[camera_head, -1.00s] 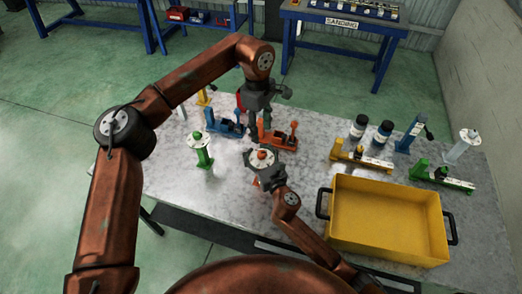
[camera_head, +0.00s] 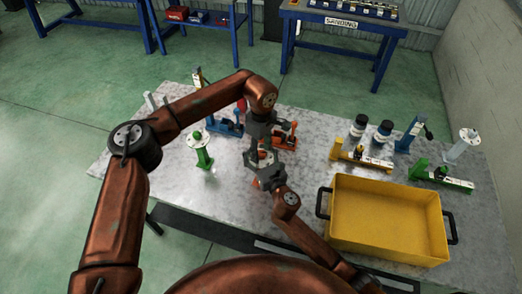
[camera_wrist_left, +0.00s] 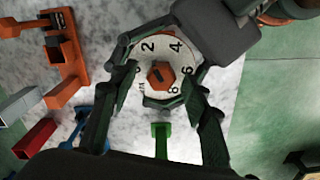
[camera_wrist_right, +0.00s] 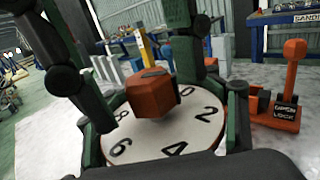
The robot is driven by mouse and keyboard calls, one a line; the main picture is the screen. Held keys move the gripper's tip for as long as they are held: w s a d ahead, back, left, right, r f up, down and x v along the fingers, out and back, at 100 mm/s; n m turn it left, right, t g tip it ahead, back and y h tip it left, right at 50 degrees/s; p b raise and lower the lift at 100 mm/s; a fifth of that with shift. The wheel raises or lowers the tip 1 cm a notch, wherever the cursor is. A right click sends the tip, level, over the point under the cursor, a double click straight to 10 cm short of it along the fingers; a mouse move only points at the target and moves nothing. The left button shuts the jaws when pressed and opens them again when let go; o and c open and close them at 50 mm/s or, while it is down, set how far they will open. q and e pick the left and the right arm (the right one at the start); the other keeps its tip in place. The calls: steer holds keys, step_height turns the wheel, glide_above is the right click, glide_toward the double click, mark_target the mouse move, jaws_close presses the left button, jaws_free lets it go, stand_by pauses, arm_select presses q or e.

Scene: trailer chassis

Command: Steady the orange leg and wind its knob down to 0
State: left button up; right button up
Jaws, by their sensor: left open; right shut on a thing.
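The orange leg's white numbered dial (camera_wrist_left: 150,50) and orange knob (camera_wrist_right: 152,92) stand upright between my grippers. The knob also shows from above in the left wrist view (camera_wrist_left: 160,76). My right gripper (camera_wrist_right: 165,132) is shut around the dial, its fingers on both sides of the rim. My left gripper (camera_wrist_left: 166,98) is open, pointing down, with its fingers on either side of the knob and apart from it. In the head view my left gripper (camera_head: 260,150) covers most of the leg. The leg's post is hidden, and the pointer reading cannot be told.
A green leg (camera_head: 203,157) stands to the left.

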arm_select(q)
steer(key=shift+f, duration=0.1)
steer(key=shift+c, duration=0.7)
steer(key=c, duration=1)
steer(key=n, duration=0.6)
steer(key=shift+w, duration=0.15)
steer(key=n, duration=0.5)
steer(key=shift+w+r+n, duration=0.1)
steer(key=shift+r+n, duration=0.1)
steer(key=shift+n, duration=0.2)
